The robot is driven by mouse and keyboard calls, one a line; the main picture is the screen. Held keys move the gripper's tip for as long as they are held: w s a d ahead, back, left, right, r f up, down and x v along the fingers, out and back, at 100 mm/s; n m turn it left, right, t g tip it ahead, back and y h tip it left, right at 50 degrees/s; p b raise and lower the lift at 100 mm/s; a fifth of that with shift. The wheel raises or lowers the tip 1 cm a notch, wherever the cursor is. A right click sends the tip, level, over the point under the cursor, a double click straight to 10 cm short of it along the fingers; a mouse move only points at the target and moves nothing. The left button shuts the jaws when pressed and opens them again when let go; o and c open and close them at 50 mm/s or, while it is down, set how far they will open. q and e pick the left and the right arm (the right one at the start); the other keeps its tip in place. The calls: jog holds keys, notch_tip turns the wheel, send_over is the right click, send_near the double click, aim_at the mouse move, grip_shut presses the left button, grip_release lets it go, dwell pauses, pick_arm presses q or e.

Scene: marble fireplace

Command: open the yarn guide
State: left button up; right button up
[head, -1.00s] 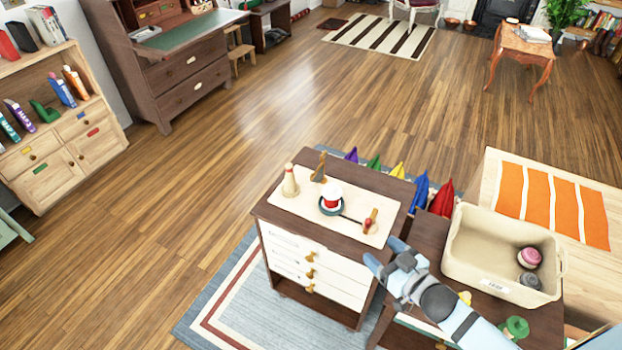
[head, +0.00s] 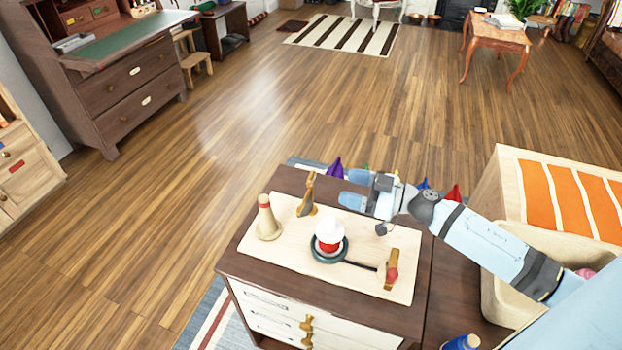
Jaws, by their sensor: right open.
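A pale board (head: 289,249) lies on the dark wooden top of a small drawer cabinet (head: 240,254). A small upright brown wooden piece (head: 307,194), which may be the yarn guide, stands at the board's back edge. A second brown piece with a red part (head: 390,270) is at the right end; I cannot tell for sure which is the guide. My right gripper (head: 347,188) reaches in from the right, above the board's back edge. Its fingers are apart and empty, pointing left toward the upright piece, not visibly touching it. My left gripper is out of view.
A beige cone (head: 266,219) stands at the board's left. A red-and-white item on a dark round base (head: 329,240) with a rod sits mid-board. A beige bin (head: 508,290) is at right, partly behind my arm. Open floor lies left.

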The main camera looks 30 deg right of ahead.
aim_at(313, 177)
jog(key=x, duration=1)
jog(key=shift+w, duration=0.15)
grip_shut()
